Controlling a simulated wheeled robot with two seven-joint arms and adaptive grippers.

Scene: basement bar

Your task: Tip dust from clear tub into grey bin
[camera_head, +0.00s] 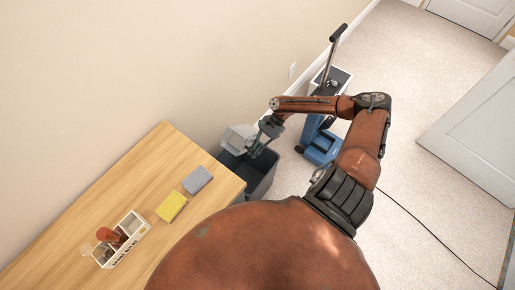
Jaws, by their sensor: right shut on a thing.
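The clear tub (236,137) is a pale, see-through box near the wall. My right gripper (257,145) is shut on it at its right side. The tub is over the back left part of the grey bin (267,175) and looks tilted. Any dust in it is too small to make out. The bin is dark inside and stands on the floor just past the table's right end. Part of the bin is hidden by the tub, the gripper and the table. My left gripper is out of view.
The wooden table (110,190) holds a yellow block (172,206), a grey-blue block (197,180) and a white caddy (125,247) with a reddish-brown item. A blue machine (322,148) with an upright handle stands right of the bin. A dark cable crosses the open carpet.

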